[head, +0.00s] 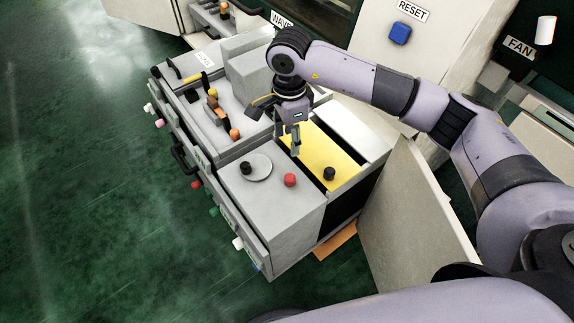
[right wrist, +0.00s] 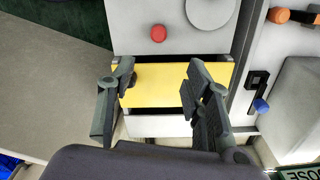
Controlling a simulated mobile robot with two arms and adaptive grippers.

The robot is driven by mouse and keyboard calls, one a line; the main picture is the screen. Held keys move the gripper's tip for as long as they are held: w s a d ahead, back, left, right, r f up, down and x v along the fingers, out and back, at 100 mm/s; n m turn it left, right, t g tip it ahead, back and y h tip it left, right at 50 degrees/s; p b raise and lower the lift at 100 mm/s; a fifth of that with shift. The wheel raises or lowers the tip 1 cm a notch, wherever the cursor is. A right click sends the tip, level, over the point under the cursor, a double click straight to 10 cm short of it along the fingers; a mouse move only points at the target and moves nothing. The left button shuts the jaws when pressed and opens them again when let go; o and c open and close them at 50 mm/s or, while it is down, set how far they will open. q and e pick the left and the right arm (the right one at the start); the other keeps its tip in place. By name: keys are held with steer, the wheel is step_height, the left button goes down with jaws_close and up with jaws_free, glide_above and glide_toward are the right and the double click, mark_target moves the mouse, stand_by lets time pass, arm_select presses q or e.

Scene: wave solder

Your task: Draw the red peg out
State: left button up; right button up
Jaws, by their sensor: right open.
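A red peg (head: 196,185) sticks out of the left side face of the grey machine, in a row with other coloured pegs. A separate round red knob (head: 290,180) sits on the machine's top; it also shows in the right wrist view (right wrist: 158,33). My right gripper (head: 294,151) points down over the machine's top, near the yellow panel, away from the side peg. In the right wrist view its fingers (right wrist: 160,82) are spread, with nothing between them but the yellow panel behind. The side red peg does not show there. My left gripper is in neither view.
The machine top carries a yellow panel (head: 322,157) with a black knob (head: 329,173), a round grey disc (head: 258,173) and orange-knobbed levers (head: 234,134). Green (head: 213,211) and white (head: 238,243) pegs share the side face. Green floor (head: 90,200) lies clear at left. A pale panel (head: 412,220) stands at right.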

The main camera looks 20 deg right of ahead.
glide_above(289, 177)
step_height(289, 177, down, 4)
step_height(289, 177, down, 8)
steer(key=shift+r+p, duration=0.15)
steer(key=shift+p, duration=0.35)
step_height(289, 177, down, 4)
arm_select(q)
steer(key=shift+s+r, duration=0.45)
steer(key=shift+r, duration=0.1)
arm_select(e)
steer(key=shift+f, duration=0.65)
steer(key=shift+w, duration=0.1)
steer(key=shift+c, duration=0.3)
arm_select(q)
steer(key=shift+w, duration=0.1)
arm_select(e)
jaws_close()
